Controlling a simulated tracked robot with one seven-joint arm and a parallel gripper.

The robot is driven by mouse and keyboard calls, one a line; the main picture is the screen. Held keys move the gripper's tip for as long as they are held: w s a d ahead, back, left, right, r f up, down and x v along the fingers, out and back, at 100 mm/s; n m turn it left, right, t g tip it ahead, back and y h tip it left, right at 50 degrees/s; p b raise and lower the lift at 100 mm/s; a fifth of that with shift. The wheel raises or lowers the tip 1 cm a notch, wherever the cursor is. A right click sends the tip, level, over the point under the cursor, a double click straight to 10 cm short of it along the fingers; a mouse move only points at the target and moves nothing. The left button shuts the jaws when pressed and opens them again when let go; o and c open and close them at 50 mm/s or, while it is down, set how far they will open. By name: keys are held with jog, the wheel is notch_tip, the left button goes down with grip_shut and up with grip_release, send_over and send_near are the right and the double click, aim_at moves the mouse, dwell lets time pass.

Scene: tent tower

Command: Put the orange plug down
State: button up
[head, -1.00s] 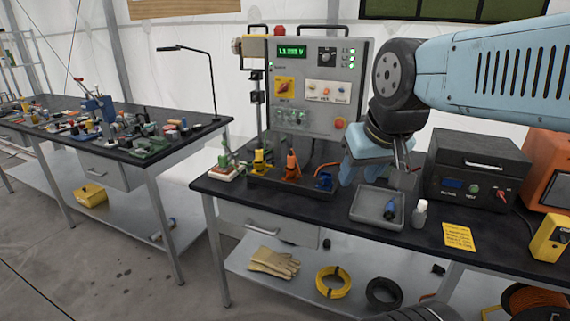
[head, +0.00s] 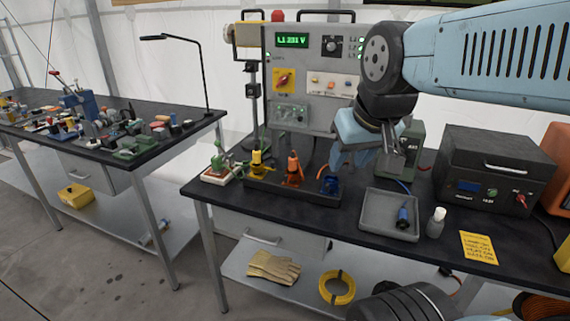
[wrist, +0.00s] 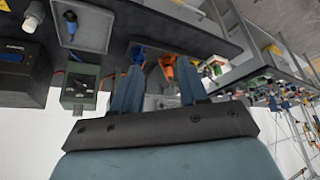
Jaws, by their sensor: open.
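The orange plug (head: 293,168) stands upright in the black rack (head: 270,190) on the dark bench, between a yellow one (head: 257,163) and a blue one (head: 329,183). It also shows in the wrist view (wrist: 168,66), beyond the gap between my fingers. My gripper (head: 347,160) is open and empty, above and to the right of the orange plug in the head view, close by the blue one. In the wrist view my two blue fingers (wrist: 159,66) are spread apart with nothing held. The lower part of the orange plug is hidden in the rack.
A grey tray (head: 370,222) with a blue-and-black plug (head: 403,215) lies to the right, beside a small white bottle (head: 436,222). A control panel (head: 310,75) stands behind the rack. A dark box (head: 493,170) and a yellow note (head: 478,247) are further right.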

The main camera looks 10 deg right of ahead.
jog(key=o, duration=0.3)
jog(key=shift+w+r+n, duration=0.1)
jog(key=shift+w+n, duration=0.2)
jog(key=n+g+h, duration=0.1)
jog(key=n, duration=3.1)
send_over(293, 157)
jog(key=s, duration=0.4)
notch_tip(293, 157, down, 9)
jog(key=x, duration=0.7)
jog(key=shift+a+f, duration=0.3)
jog(key=shift+f, duration=0.1)
jog(key=shift+a+x, duration=0.2)
jog(key=shift+x, duration=2.4)
